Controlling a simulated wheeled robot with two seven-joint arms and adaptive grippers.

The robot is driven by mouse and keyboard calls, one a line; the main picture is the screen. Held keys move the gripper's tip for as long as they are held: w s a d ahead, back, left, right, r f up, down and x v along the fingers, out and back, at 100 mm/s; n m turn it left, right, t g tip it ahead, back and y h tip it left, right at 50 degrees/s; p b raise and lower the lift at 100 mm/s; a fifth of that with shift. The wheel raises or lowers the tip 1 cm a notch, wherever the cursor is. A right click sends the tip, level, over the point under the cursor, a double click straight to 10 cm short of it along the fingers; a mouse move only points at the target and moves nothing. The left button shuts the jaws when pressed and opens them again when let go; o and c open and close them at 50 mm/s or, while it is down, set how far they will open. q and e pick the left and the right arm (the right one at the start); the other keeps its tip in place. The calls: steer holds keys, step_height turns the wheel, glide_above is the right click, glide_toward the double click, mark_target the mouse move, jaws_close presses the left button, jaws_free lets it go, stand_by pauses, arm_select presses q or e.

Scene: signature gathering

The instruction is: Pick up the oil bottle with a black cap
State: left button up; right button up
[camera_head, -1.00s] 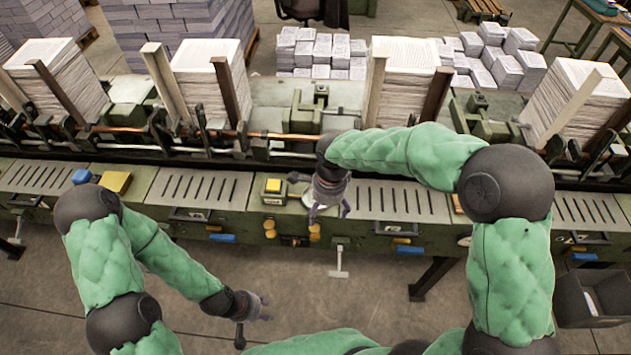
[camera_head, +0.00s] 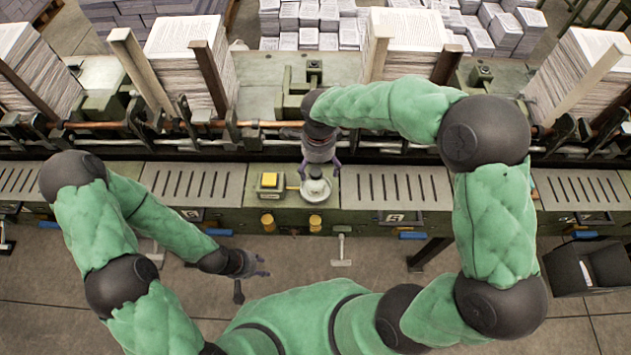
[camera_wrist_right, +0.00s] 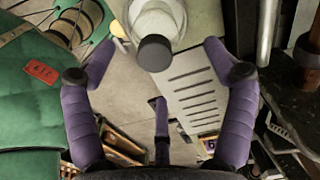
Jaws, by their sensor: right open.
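The oil bottle (camera_wrist_right: 157,20) with its black cap (camera_wrist_right: 154,52) shows at the top middle of the right wrist view, its pale body partly cut off. My left gripper (camera_head: 262,266) hangs over the floor in front of the machine, fingers apart and empty.
A box with a yellow button (camera_head: 269,181) stands just left of the dish. Slotted metal plates (camera_head: 405,192) run along the ledge. Paper stacks (camera_head: 410,45) and upright guides stand behind. A dark open bin (camera_head: 590,268) is at the lower right.

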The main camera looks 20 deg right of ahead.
mark_target(315, 177)
steer(key=shift+w+f, duration=0.15)
steer(key=shift+f, duration=0.4)
steer(key=shift+a+f, duration=0.2)
steer(key=shift+f, duration=1)
steer(key=shift+a+f, duration=0.15)
steer(key=shift+f, duration=1)
steer(key=shift+s, duration=0.2)
steer(key=shift+c, duration=0.3)
steer(key=c, duration=1)
